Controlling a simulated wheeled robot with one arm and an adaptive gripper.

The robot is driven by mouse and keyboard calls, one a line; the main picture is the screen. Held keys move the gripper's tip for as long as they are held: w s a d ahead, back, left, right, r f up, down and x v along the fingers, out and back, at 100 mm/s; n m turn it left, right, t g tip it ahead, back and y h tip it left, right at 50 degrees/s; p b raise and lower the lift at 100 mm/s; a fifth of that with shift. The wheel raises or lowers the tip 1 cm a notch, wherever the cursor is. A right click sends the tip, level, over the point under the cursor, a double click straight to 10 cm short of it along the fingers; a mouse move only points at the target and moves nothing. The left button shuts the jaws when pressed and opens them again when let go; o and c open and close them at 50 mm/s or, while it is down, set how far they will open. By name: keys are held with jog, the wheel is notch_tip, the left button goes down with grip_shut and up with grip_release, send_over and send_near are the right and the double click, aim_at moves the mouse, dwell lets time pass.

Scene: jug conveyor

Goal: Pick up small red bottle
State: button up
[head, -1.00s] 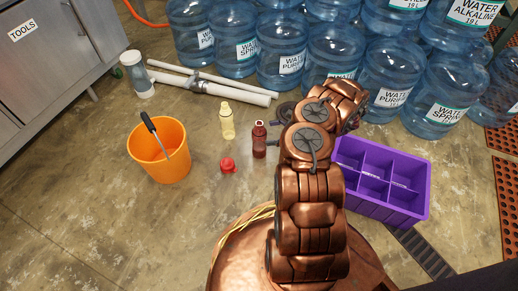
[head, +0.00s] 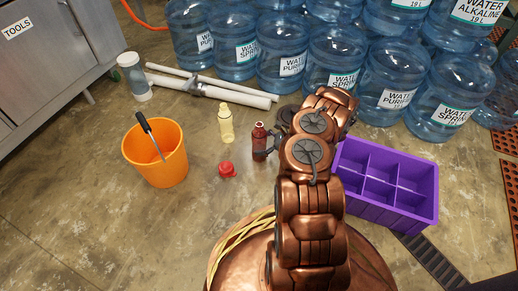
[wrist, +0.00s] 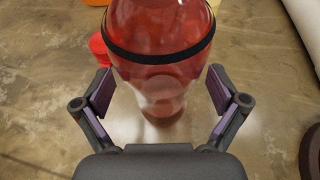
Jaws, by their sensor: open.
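The small red bottle (head: 259,142) stands upright on the concrete floor in the head view, just left of my arm. In the wrist view the red bottle (wrist: 160,60) fills the top middle, translucent with a dark band around it. My gripper (wrist: 161,92) is open, with one purple-padded finger on each side of the bottle's lower part. Gaps show between both pads and the bottle. In the head view the gripper is mostly hidden behind my arm, with a dark finger showing beside the bottle.
A yellow bottle (head: 226,123) and a red cap-like piece (head: 227,169) are left of the red bottle. An orange bucket (head: 156,170) stands farther left, a purple divided crate (head: 402,215) at right.

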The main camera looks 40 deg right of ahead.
aim_at(262, 137)
jog(key=shift+w+a+f, duration=0.1)
jog(key=shift+w+a, duration=0.05)
jog(key=shift+w, duration=0.05)
jog(key=c, duration=1.4)
jog(key=shift+r+p, duration=0.55)
jog(key=shift+r, duration=0.1)
jog(key=r, duration=0.1)
jog(key=r+p, duration=0.2)
jog(key=shift+s+d, duration=0.3)
jog(key=shift+s, duration=0.05)
jog(key=s+d+p, duration=0.1)
jog(key=s+d, duration=0.1)
jog(key=s, duration=0.2)
jog(key=s+d+p, duration=0.2)
jog(key=s+d, duration=0.1)
jog(key=s, duration=0.1)
jog(key=s+d+p, duration=0.2)
jog(key=s+d, duration=0.1)
jog(key=s, duration=0.1)
jog(key=shift+s+d+r, duration=0.1)
jog(key=shift+s+r, duration=0.25)
jog(key=shift+r, duration=0.05)
